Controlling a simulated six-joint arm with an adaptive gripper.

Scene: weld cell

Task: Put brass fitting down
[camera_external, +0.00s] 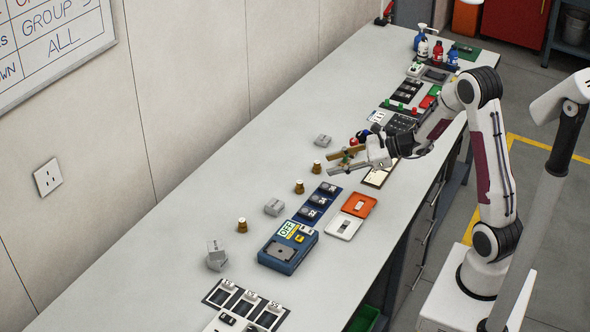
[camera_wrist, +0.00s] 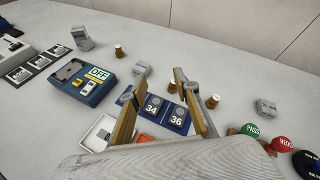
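One brass fitting (camera_external: 241,225) stands upright near a blue OFF device. A second brass fitting (camera_external: 299,187) stands behind the blue tray. A third brass fitting (camera_external: 317,167) stands just left of my fingertips. In the wrist view one fitting (camera_wrist: 120,52) is left of the fingers and another (camera_wrist: 213,101) is just right of them.
The blue tray (camera_external: 319,199) holds grey round parts. The OFF device (camera_external: 287,250), orange tray (camera_external: 359,205) and white tray (camera_external: 343,227) lie nearby. Grey blocks (camera_external: 274,207) stand along the row. Green PASS (camera_wrist: 250,131) and red REDO (camera_wrist: 282,145) buttons are right.

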